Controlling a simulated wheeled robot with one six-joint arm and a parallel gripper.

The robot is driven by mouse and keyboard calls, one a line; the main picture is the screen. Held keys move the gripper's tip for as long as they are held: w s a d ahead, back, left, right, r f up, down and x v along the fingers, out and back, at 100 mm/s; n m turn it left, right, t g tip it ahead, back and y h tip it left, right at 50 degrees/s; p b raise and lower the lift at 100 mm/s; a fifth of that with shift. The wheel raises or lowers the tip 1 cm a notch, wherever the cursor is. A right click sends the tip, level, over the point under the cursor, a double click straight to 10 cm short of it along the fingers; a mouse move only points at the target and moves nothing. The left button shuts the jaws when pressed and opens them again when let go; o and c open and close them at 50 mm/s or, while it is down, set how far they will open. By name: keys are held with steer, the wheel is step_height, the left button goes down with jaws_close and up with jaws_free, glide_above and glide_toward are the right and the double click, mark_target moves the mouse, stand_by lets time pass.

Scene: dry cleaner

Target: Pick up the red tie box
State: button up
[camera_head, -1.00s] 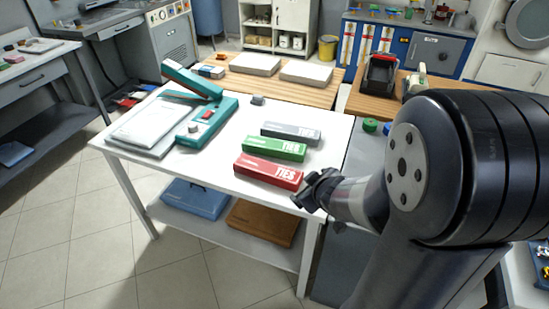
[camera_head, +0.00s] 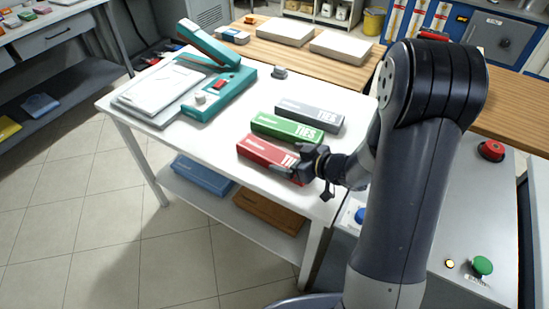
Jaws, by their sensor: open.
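The red tie box (camera_head: 264,152) lies near the front right edge of the white table (camera_head: 190,153). A green tie box (camera_head: 286,129) and a grey tie box (camera_head: 310,115) lie behind it, roughly parallel. My gripper (camera_head: 296,170) is open at the right end of the red box and covers part of its lettering. I cannot tell whether the fingers touch the box or stand on both sides of it.
A teal press (camera_head: 228,91) with a raised lever and a pale folded item (camera_head: 160,90) occupy the table's left. Blue (camera_head: 202,175) and brown (camera_head: 270,210) items lie on the lower shelf. A grey panel with red (camera_head: 491,150) and green (camera_head: 481,266) buttons stands at the right.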

mark_target(275, 154)
steer(key=x, duration=0.5)
steer(key=shift+w+a+f, duration=0.1)
steer(key=shift+w+f, duration=0.1)
steer(key=shift+w, duration=0.05)
steer(key=c, duration=1.2)
